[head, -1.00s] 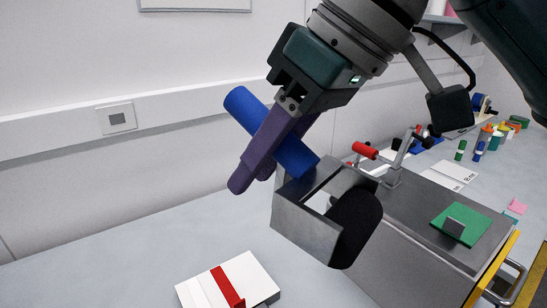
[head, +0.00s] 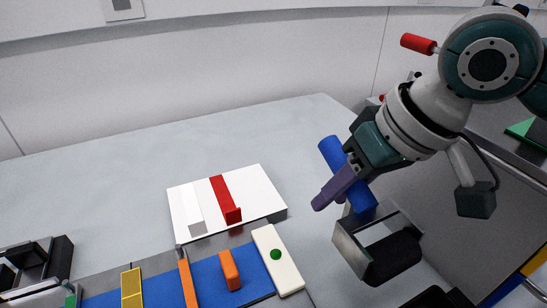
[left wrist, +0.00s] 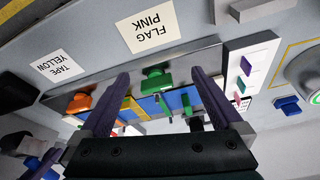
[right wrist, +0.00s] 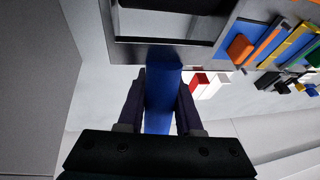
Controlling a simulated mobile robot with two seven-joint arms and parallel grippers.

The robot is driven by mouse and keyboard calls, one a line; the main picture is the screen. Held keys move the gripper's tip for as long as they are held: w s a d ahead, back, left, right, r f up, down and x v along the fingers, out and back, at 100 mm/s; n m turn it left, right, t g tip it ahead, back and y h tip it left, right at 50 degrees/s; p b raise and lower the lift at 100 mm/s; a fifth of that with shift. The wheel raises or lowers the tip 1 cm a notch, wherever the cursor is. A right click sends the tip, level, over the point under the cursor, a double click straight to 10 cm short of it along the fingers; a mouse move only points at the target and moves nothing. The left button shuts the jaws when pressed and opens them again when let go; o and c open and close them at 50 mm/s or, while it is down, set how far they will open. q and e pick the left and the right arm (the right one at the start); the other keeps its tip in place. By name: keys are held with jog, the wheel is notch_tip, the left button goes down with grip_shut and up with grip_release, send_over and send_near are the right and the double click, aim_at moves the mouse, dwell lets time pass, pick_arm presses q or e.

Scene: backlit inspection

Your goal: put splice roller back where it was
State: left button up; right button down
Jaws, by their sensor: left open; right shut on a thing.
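The splice roller, which I take to be the blue cylinder (head: 333,152), is in my right gripper (head: 335,194) in the head view. The purple fingers are shut around its middle, and it is tilted. Its lower end is close to the open metal bracket (head: 346,250); I cannot tell if they touch. In the right wrist view the roller (right wrist: 162,100) runs between the fingers up to the bracket's edge (right wrist: 150,52). My left gripper (left wrist: 163,76) is open in the left wrist view, with green parts showing beyond and between its fingers.
A white block with a red strip (head: 224,194) lies on the grey table. Before it is a blue board (head: 207,278) with orange and yellow pieces and a white bar (head: 277,258). A grey cabinet (head: 455,235) stands at the right.

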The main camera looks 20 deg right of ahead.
pick_arm(q)
notch_tip(320, 180, down, 2)
jog(key=shift+a+b, duration=0.1)
jog(key=shift+b, duration=0.65)
pick_arm(e)
notch_tip(320, 180, down, 8)
jog(key=shift+r, duration=0.1)
jog(key=shift+f, duration=0.2)
jog(key=c, duration=0.6)
grip_release()
jog(key=shift+r, duration=0.1)
